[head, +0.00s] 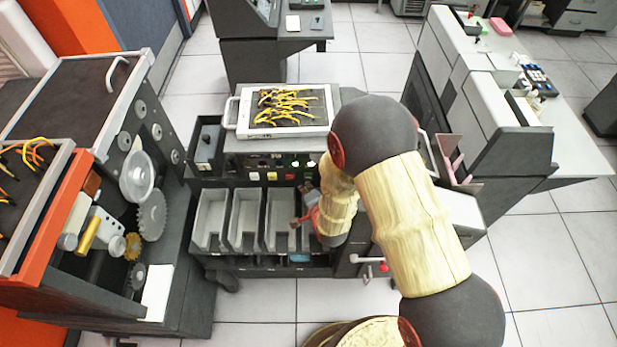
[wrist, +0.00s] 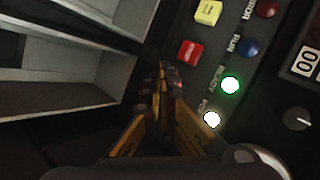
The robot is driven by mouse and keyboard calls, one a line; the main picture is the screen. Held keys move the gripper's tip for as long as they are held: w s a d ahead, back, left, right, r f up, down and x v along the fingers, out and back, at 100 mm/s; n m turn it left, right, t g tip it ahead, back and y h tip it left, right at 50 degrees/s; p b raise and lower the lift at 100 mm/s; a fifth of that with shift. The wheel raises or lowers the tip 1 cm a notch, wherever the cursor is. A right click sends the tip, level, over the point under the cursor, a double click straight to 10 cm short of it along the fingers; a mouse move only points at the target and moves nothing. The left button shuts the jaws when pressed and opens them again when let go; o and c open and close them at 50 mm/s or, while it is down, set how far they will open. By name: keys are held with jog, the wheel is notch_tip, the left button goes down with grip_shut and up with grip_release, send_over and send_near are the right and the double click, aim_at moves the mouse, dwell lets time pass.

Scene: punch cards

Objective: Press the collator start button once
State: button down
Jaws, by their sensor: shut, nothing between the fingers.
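The collator (head: 262,190) stands in the middle of the head view, with a row of small buttons and lamps on its dark front panel. In the wrist view a yellow button (wrist: 208,12) and a red button (wrist: 190,50) are in line on this panel. I cannot make out a start button; the spot beyond the red button is covered by my fingers. My gripper (wrist: 170,78) is shut and empty, its tips close beside the red button. Whether the tips touch the panel I cannot tell. In the head view my gripper (head: 306,205) is partly hidden by my arm.
A green lamp (wrist: 230,85) and a white lamp (wrist: 212,119) are lit; a blue lamp (wrist: 250,47) is dark. A knob (wrist: 297,119) sits at right. Grey card bins (head: 246,218) lie below the panel. A tray of yellow wires (head: 284,132) sits on top.

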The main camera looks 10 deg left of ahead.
jog(key=shift+w, duration=0.1)
dwell(0.3)
jog(key=shift+w+b, duration=0.3)
